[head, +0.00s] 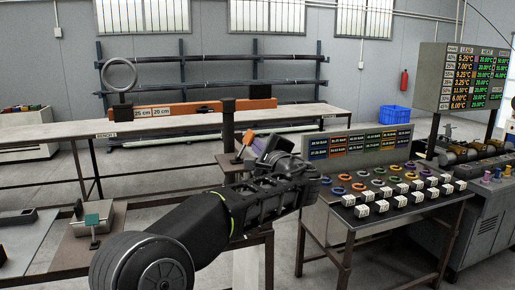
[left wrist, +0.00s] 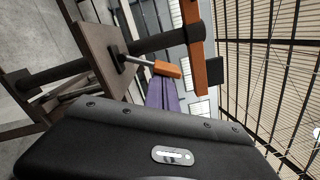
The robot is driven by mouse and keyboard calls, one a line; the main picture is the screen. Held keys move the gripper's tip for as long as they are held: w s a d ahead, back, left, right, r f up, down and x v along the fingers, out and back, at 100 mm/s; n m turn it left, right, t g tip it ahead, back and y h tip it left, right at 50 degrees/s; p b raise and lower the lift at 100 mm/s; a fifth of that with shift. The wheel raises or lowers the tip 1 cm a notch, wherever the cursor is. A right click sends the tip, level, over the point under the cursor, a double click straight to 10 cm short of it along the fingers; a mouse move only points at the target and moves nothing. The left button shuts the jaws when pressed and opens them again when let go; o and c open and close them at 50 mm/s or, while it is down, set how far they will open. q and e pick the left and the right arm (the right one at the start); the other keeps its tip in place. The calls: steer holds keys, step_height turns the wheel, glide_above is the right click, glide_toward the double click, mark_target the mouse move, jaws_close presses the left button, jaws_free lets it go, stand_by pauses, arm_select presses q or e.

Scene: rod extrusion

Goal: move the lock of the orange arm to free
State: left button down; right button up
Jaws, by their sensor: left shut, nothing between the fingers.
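The orange arm (head: 207,108), marked 25 cm and 20 cm, runs level from a dark upright post (head: 228,125). Its lock is a short lever with an orange handle (head: 246,142), on a brown plate (head: 232,160) at the foot of the post. My left gripper (head: 266,145), with purple fingers (left wrist: 162,96), is shut and empty just right of the handle. Whether they touch is unclear. My right gripper is out of view.
A bench (head: 300,115) with a ring stand (head: 119,76) is behind. To the right, a table (head: 425,207) holds coloured rings and white labelled blocks.

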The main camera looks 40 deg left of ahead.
arm_select(q)
steer(key=shift+s+a+r+n+b, duration=0.15)
steer(key=shift+n+b, duration=0.25)
steer(key=shift+b, duration=0.25)
steer(key=shift+s+n+b, duration=0.1)
steer(key=shift+n+b, duration=0.4)
steer(key=shift+b, duration=0.25)
steer(key=s+n+b, duration=0.1)
steer(key=n+b, duration=0.1)
steer(key=s+a+n+b, duration=0.1)
steer(key=n+b, duration=0.1)
steer(key=b, duration=0.1)
steer(key=a+r+n+b, duration=0.1)
steer(key=n+b, duration=0.1)
steer(key=b, duration=0.1)
steer(key=shift+s+r, duration=0.1)
steer(key=shift+s, duration=0.3)
steer(key=shift+s+a+r+n+b, duration=0.1)
steer(key=shift+s+a+n+b, duration=0.25)
steer(key=shift+n+b, duration=0.6)
steer(key=shift+s+a+r+n+b, duration=0.15)
steer(key=shift+s+n+b, duration=0.25)
steer(key=shift+n+b, duration=0.5)
